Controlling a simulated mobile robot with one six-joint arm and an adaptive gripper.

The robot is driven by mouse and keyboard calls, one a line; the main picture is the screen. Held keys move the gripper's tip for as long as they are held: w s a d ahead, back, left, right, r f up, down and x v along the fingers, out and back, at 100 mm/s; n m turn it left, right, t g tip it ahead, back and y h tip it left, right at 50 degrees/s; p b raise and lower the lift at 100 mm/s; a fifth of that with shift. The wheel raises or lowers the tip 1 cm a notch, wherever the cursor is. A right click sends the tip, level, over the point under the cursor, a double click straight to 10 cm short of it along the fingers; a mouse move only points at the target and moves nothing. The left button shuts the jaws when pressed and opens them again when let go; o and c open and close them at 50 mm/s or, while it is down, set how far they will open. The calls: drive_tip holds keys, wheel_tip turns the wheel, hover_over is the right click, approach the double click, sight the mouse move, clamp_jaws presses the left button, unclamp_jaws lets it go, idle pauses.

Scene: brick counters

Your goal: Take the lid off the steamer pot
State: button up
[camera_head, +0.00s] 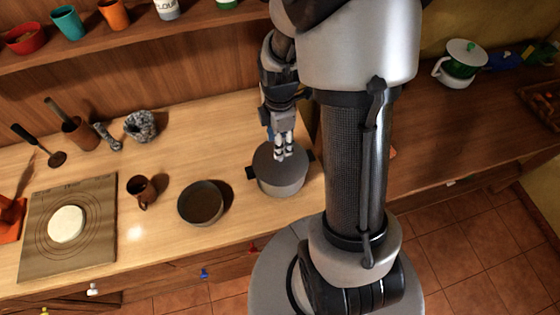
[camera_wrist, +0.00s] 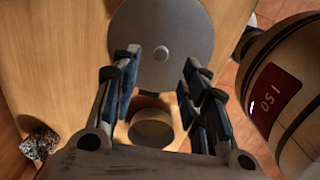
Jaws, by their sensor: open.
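The steamer pot (camera_head: 281,181) is a grey round pot with dark side handles near the counter's front edge. My gripper (camera_head: 284,154) points down over the lid. Whether the fingertips touch the lid cannot be told.
A dark bowl (camera_head: 201,203) and a brown mug (camera_head: 141,190) stand left of the pot. A board (camera_head: 95,215) with dough lies farther left. A white-and-green lidded pot (camera_head: 459,66) stands on the right counter. A shelf (camera_head: 120,52) runs along the back.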

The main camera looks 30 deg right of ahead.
wheel_tip(320, 180, down, 6)
drive_tip(key=shift+d+b, duration=0.1)
drive_tip(key=shift+b, duration=0.6)
drive_tip(key=shift+c, duration=0.5)
clamp_jaws()
